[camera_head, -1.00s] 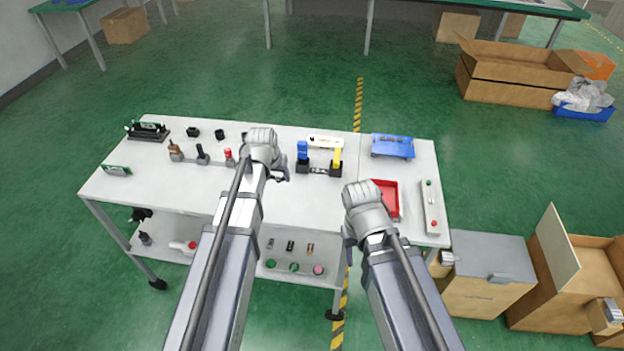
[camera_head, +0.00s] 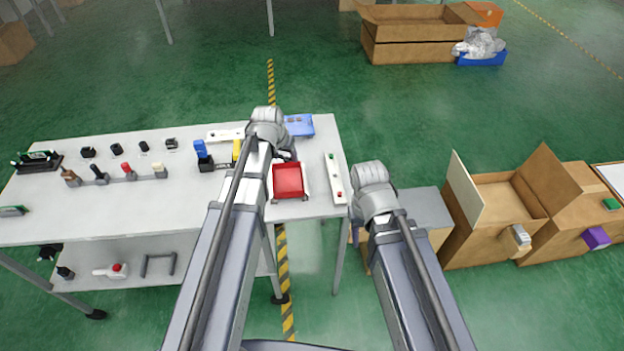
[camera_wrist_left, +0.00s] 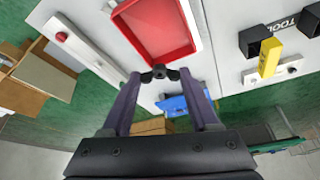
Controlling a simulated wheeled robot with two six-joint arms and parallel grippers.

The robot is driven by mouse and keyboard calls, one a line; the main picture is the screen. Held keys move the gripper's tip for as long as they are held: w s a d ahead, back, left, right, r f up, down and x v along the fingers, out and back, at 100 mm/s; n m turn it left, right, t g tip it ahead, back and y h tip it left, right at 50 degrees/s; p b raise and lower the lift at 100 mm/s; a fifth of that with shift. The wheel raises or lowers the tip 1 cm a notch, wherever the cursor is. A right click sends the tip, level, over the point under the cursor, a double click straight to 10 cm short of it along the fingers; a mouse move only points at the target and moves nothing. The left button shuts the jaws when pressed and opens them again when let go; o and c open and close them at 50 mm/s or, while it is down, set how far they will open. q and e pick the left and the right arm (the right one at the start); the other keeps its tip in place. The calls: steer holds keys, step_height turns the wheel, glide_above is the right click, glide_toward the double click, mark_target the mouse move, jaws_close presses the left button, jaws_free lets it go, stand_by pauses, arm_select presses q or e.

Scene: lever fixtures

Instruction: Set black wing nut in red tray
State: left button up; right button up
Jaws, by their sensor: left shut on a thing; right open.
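The red tray (camera_head: 288,181) sits near the right end of the white table, just below and right of my left wrist. In the left wrist view, the red tray (camera_wrist_left: 160,28) lies just beyond my fingertips. My left gripper (camera_wrist_left: 159,75) is shut on the small black wing nut (camera_wrist_left: 160,72), which appears by the tray's near edge; I cannot tell its height above the table. In the head view, the wing nut is not clear behind my left arm. My right gripper (camera_head: 356,232) hangs right of the table, open, its fingers mostly hidden by the arm.
A light strip with a green and a red button (camera_head: 335,178) lies right of the tray. A blue tray (camera_head: 299,125) stands behind it. Blue and yellow pieces in dark holders stand to the left. Lever fixtures (camera_head: 115,175) line the left half. Cardboard boxes (camera_head: 500,205) stand at right.

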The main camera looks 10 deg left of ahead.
mark_target(289, 181)
arm_select(q)
steer(key=shift+f+b, duration=5)
steer(key=shift+f, duration=0.05)
steer(key=shift+f, duration=0.1)
steer(key=o, duration=1.1)
steer(key=shift+o, duration=0.2)
